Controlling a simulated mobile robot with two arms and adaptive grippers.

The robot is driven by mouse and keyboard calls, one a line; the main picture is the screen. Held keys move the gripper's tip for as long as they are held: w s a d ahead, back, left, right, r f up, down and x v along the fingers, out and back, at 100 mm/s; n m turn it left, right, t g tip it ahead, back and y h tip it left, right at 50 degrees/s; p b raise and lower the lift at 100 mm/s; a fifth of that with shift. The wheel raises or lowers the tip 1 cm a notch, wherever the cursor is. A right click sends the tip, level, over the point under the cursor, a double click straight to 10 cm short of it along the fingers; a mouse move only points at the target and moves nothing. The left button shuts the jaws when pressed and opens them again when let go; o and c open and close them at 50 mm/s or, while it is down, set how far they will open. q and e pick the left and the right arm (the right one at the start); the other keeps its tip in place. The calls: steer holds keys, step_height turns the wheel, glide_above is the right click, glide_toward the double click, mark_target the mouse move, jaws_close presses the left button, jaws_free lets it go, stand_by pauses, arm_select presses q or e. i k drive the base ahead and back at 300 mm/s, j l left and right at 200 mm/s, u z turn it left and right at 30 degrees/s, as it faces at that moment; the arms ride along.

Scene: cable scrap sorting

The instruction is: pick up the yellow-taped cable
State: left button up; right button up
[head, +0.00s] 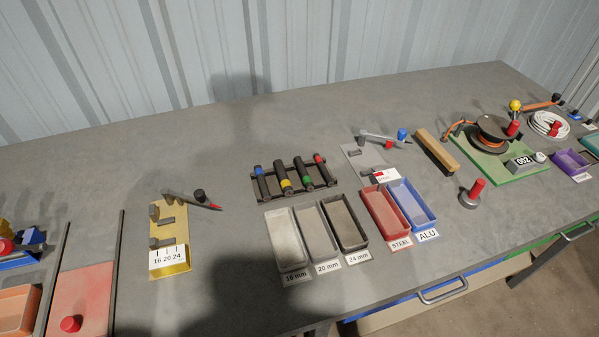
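The yellow-taped cable (281,174) is a short, thick black piece with a yellow band near its lower end. It lies across a dark rack (291,197) near the middle of the table in the head view. A blue-taped cable (262,183) lies to its left. A green-taped cable (301,170) and a red-taped cable (323,171) lie to its right. The pieces lie side by side with gaps between them. Neither of my grippers shows in the head view.
Trays labelled 16 mm (286,241), 20 mm and 24 mm stand in front of the rack, with red STEEL (383,212) and blue ALU (411,205) trays to their right. A yellow gauge block (170,260) stands left.

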mark_target(286, 185)
steer(key=l+u, duration=0.15)
steer(key=l, duration=0.5)
steer(key=k+l+u, duration=0.1)
steer(key=l, duration=0.5)
steer(key=k+l+u, duration=0.15)
steer(key=l, duration=0.5)
